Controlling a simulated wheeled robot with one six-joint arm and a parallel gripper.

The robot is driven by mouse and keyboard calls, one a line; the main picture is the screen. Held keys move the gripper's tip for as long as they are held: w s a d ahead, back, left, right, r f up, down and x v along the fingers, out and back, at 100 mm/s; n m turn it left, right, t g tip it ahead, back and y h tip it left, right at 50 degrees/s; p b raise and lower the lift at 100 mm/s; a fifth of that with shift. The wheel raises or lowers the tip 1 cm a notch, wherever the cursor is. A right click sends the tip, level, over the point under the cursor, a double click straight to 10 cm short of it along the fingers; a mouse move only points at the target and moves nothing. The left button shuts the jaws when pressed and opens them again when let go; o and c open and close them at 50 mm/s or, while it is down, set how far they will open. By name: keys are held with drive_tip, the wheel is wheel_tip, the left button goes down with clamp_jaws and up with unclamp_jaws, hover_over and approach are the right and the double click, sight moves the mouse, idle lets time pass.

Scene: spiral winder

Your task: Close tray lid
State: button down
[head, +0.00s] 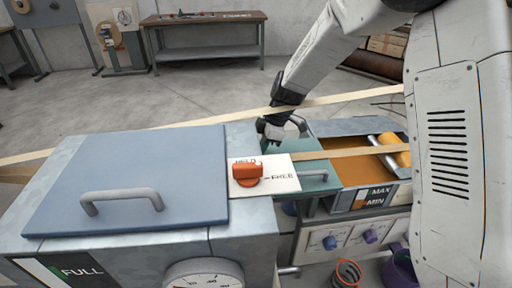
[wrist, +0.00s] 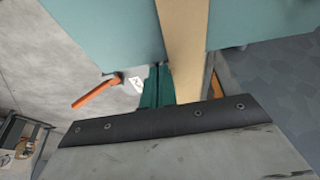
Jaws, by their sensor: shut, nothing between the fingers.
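In the head view a tray (head: 367,168) with an orange inside stands at the right, its front marked MAX and MIN. Its inside is partly uncovered. A teal panel (head: 313,181) with a grey bar handle (head: 313,176) lies at the tray's left end; I cannot tell for sure that it is the lid. My gripper (head: 272,134) is shut and empty, just behind the white HELD/FREE plate and left of the teal panel. Its contact with anything is unclear. Teal surfaces (wrist: 105,32) fill the top of the wrist view.
A tan strip (head: 330,99) runs across close to my gripper; it also shows in the wrist view (wrist: 184,45). A red knob (head: 248,174) sits on the HELD/FREE plate. A large blue cover (head: 135,175) with a handle lies left. A bench (head: 205,20) stands far behind, beyond open floor.

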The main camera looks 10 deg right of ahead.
sight(307, 150)
drive_tip(key=shift+d, duration=0.2)
drive_tip(key=d, duration=1.8)
drive_tip(key=shift+d, duration=0.35)
drive_tip(key=a, duration=0.3)
drive_tip(key=shift+a, duration=0.3)
drive_tip(key=shift+w+a+r, duration=0.15)
drive_tip(key=shift+a+r, duration=0.1)
drive_tip(key=shift+r, duration=0.45)
drive_tip(key=v, duration=0.8)
drive_tip(key=shift+d+r, duration=0.2)
drive_tip(key=shift+r, duration=0.05)
